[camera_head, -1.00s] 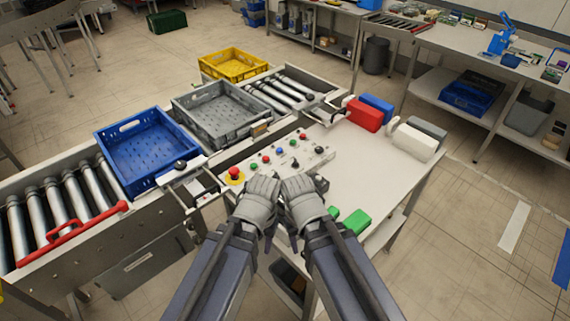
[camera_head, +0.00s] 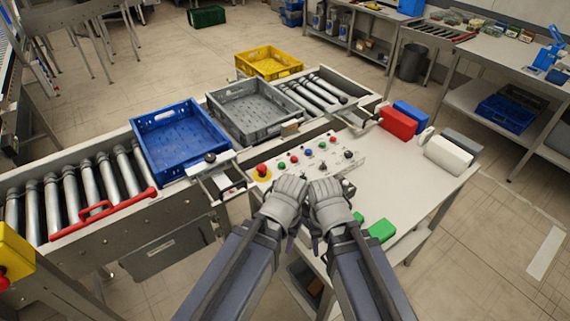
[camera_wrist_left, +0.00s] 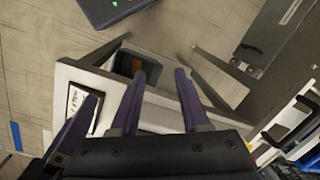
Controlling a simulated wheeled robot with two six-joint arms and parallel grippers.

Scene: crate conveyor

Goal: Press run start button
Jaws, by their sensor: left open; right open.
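A pale control panel (camera_head: 345,164) sits on the white table, with small red, green and blue buttons and dark knobs. A red mushroom button on a yellow base (camera_head: 261,171) is at its left end. Labels are too small to read, so I cannot tell which button is run start. My left gripper (camera_head: 287,212) and right gripper (camera_head: 326,212) are side by side at the panel's near edge, hiding part of it. Their fingertips are mostly hidden in the head view. The left wrist view shows the left gripper (camera_wrist_left: 158,72) open with nothing between its fingers.
A yellow box with a red button (camera_head: 12,255) is at far left.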

